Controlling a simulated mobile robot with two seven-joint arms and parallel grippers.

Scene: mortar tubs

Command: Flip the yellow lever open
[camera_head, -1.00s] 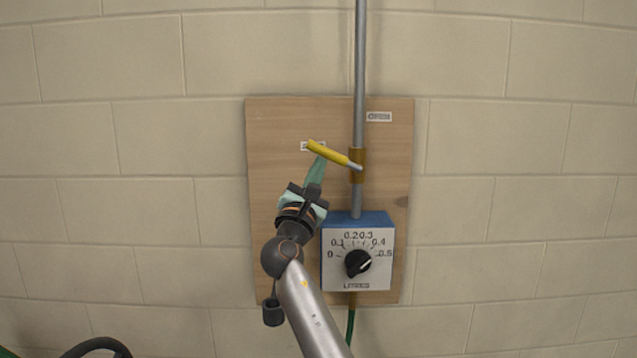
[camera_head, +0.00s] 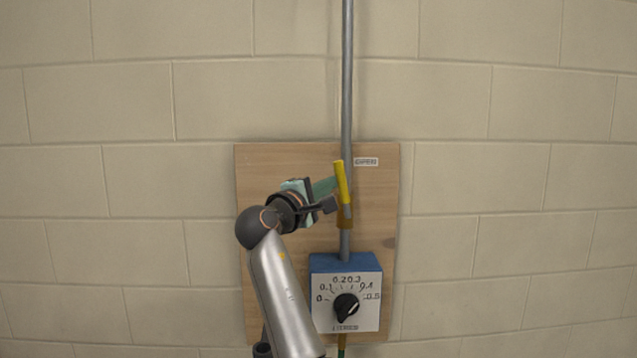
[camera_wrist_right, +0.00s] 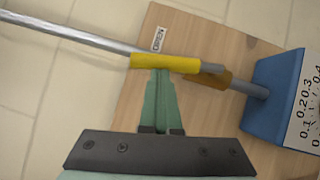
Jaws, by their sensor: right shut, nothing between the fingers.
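The yellow lever (camera_head: 341,182) stands nearly upright, close along the grey pipe, pivoting from the brass valve body (camera_head: 345,222). My right gripper (camera_head: 334,186) is shut and empty, its green fingers against or very near the lever's left side. In the right wrist view the yellow lever (camera_wrist_right: 165,63) crosses just beyond the tips of the green fingers (camera_wrist_right: 159,75), and the brass valve (camera_wrist_right: 208,80) is to its right. The OPEN label (camera_head: 366,162) is right of the pipe. My left gripper is not in view.
The valve is on a wooden board (camera_head: 285,160) on a block wall. The vertical grey pipe (camera_head: 347,80) runs down to a blue box (camera_head: 328,263) with a black dial (camera_head: 346,307) and litre marks. Right of the board there is only bare wall.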

